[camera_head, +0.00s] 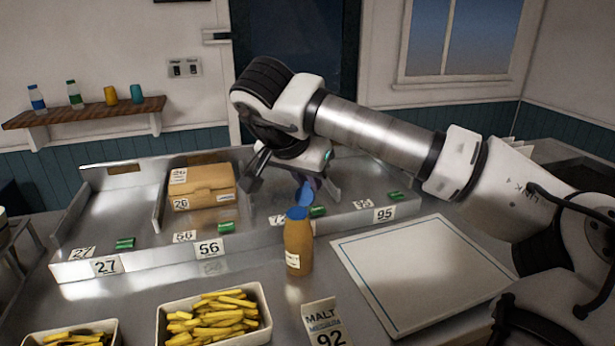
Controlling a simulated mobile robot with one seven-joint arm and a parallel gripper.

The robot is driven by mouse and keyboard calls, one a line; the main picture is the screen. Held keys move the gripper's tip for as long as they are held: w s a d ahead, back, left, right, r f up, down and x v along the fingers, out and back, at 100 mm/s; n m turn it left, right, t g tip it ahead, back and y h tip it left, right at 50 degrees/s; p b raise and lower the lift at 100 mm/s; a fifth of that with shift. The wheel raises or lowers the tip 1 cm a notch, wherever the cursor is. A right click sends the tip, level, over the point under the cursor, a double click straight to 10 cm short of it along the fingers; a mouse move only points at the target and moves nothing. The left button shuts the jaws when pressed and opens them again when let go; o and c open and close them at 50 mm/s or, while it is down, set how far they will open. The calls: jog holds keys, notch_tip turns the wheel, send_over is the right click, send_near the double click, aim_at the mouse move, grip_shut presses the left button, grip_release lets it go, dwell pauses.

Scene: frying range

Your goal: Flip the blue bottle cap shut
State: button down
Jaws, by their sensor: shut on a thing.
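The bottle (298,247) stands upright on the steel counter, brownish-orange with a pale label. Its blue cap (306,194) is flipped up above the blue collar at the bottle's top, so it is open. My gripper (303,192) reaches down from the arm above the bottle, with its fingers at the raised cap. It is shut on the blue cap. The exact contact between fingers and cap is small and partly hidden.
A white board (422,270) lies right of the bottle. A tray of fries (160,335) and a malt card (325,322) stand in front. Behind are the divided steel rack (150,262) with number tags and a cardboard box (203,187). A wall shelf (85,113) holds bottles and cups.

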jog(key=shift+f, duration=0.15)
jog(key=c, duration=1.1)
grip_release()
jog(key=shift+c, duration=0.2)
jog(key=b+v, duration=0.1)
jog(key=v, duration=1.3)
